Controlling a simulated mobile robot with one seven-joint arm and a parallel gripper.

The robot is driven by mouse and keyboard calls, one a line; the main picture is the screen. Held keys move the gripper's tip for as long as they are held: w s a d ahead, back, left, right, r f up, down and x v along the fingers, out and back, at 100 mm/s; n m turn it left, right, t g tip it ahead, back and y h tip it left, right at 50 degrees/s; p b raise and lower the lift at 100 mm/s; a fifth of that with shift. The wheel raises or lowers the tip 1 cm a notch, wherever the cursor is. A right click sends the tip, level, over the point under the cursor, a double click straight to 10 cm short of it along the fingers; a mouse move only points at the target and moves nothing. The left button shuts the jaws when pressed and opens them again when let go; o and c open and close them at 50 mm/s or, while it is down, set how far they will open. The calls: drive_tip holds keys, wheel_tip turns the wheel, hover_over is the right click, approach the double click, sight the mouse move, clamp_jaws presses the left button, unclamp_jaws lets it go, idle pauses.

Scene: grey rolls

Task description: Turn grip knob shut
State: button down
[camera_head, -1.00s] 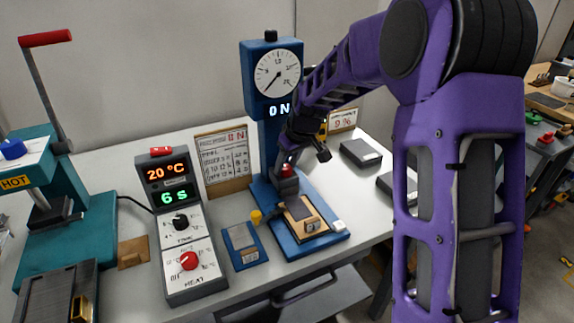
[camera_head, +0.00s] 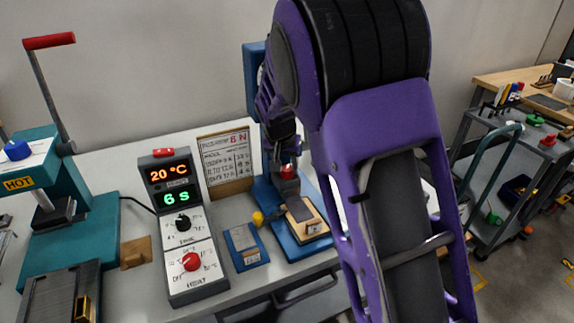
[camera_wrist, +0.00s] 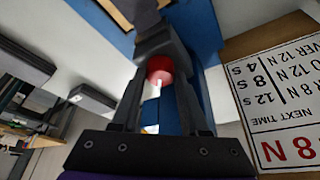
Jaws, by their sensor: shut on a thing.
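The red grip knob (camera_head: 287,170) sits on a dark clamp block (camera_head: 286,186) at the foot of the blue force-gauge stand (camera_head: 254,90). My gripper (camera_head: 287,162) reaches down to it from above. In the wrist view the two dark fingers of my gripper (camera_wrist: 160,82) are on either side of the red knob (camera_wrist: 160,69) and shut on it. A sample plate (camera_head: 303,213) lies in front of the clamp on the blue base. My arm hides the gauge dial. The knob's turn angle cannot be told.
A heat controller (camera_head: 193,276) reading 20 °C and 6 s stands left of the stand, with a blue block (camera_head: 246,247) between. A teal press (camera_head: 75,237) is at far left. A cart (camera_head: 490,180) stands right.

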drive_tip(key=shift+a+m, duration=0.1)
drive_tip(key=shift+m, duration=0.5)
drive_tip(key=shift+h, duration=0.3)
drive_tip(key=shift+c, duration=2)
unclamp_jaws()
drive_tip(key=shift+r, duration=0.1)
drive_tip(key=p+v, duration=0.2)
drive_tip(key=v, duration=1.5)
drive_tip(key=shift+r, duration=0.15)
drive_tip(key=shift+w, duration=0.1)
